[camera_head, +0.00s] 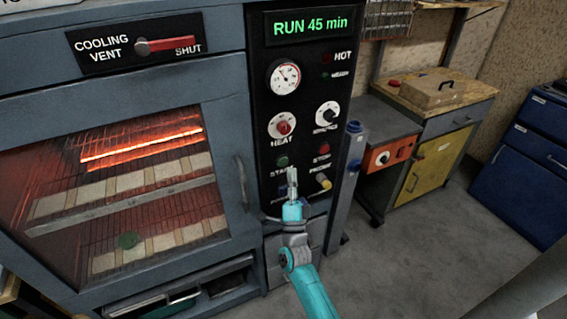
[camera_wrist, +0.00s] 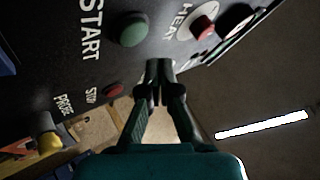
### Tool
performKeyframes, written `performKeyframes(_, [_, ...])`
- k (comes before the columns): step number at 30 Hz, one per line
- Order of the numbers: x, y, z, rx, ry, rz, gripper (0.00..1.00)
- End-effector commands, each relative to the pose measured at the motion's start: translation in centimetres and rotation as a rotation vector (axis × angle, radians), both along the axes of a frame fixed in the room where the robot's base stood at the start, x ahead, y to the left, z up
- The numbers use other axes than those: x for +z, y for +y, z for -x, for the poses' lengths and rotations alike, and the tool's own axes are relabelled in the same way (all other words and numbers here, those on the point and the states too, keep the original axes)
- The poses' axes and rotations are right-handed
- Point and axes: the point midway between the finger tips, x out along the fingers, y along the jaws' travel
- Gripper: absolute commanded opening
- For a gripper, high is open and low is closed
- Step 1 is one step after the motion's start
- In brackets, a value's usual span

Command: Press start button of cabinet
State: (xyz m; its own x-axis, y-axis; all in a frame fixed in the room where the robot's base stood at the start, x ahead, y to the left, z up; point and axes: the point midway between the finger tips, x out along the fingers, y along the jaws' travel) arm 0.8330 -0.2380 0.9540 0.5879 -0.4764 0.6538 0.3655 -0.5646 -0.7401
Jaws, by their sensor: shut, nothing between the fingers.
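The cabinet (camera_head: 120,70) is a grey-blue oven with a black control panel (camera_head: 305,70) on its right side. Its display (camera_head: 311,25) reads "RUN 45 min" in green. The green start button (camera_head: 283,161) sits below the heat knob, and it shows large in the wrist view (camera_wrist: 129,30) beside the word START. The red stop button (camera_head: 322,161) is to its right. My gripper (camera_head: 292,172) is shut and empty in front of the panel, just below and right of the start button. In the wrist view the fingertips (camera_wrist: 159,68) are apart from the green button.
A red heat knob (camera_head: 283,127), a black knob (camera_head: 327,114) and a yellow probe knob (camera_head: 323,181) surround the buttons. A red vent lever (camera_head: 170,44) is at upper left. A workbench (camera_head: 435,95) and blue drawers (camera_head: 530,150) stand right; the floor (camera_head: 420,255) there is clear.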

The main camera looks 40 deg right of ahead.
Motion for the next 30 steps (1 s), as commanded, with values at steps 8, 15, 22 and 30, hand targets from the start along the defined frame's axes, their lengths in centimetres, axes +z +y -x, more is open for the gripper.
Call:
performKeyframes(8, [0.0, 0.7, 2.3, 0.0, 0.001, -0.001, 0.0])
performKeyframes(15, [0.0, 0.9, 3.0, 0.0, 0.0, 0.0, 0.0])
performKeyframes(22, [0.0, 0.8, 2.9, 0.0, 0.0, 0.0, 0.0])
performKeyframes(30, [0.0, 0.8, 2.9, 0.0, 0.0, 0.0, 0.0])
